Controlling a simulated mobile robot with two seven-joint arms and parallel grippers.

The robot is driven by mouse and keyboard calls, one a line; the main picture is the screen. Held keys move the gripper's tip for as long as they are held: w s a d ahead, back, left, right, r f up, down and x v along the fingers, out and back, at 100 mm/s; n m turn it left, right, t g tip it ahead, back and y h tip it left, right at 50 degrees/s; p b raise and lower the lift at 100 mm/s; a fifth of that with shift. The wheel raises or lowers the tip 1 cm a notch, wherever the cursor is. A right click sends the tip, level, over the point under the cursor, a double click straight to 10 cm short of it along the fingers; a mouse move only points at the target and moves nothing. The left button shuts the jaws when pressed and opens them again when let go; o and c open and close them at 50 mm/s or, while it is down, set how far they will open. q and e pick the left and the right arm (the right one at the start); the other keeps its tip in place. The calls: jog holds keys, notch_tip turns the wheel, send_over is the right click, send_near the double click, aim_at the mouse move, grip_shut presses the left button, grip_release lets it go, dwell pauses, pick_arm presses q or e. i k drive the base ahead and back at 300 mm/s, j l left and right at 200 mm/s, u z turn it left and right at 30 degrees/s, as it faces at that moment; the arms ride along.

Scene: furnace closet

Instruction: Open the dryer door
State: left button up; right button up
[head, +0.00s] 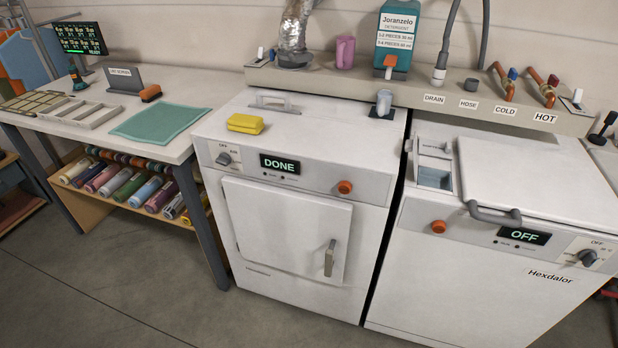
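The dryer (300,140) is the white machine in the middle of the head view. Its display (280,165) reads DONE. The dryer door (270,228) is a white square panel on its front and looks closed. A grey upright handle (329,258) sits at the door's lower right. An orange button (345,187) and a dial (224,158) are on the panel above the door. Neither of my grippers shows in the view.
A washer (490,270) reading OFF stands close to the dryer's right. A workbench (160,140) with a green cloth (160,121) is at left. A yellow sponge-like block (245,123) lies on the dryer. The floor (110,280) in front looks clear.

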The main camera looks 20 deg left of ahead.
aim_at(306, 234)
jog(key=j+z, duration=0.1)
jog(key=j, duration=0.5)
jog(key=k+j+z, duration=0.15)
jog(key=j, duration=0.45)
jog(key=k+j+z, duration=0.1)
jog(key=j, duration=0.5)
jog(key=k+j+z, duration=0.15)
jog(key=j, duration=0.45)
jog(key=k+j+z, duration=0.1)
jog(key=j, duration=0.45)
jog(key=k+j+z, duration=0.15)
jog(key=j, duration=0.4)
jog(key=k+j+z, duration=0.1)
jog(key=k+j, duration=0.25)
jog(key=j, duration=0.2)
jog(key=k+j+z, duration=0.15)
jog(key=j, duration=0.35)
jog(key=k, duration=0.1)
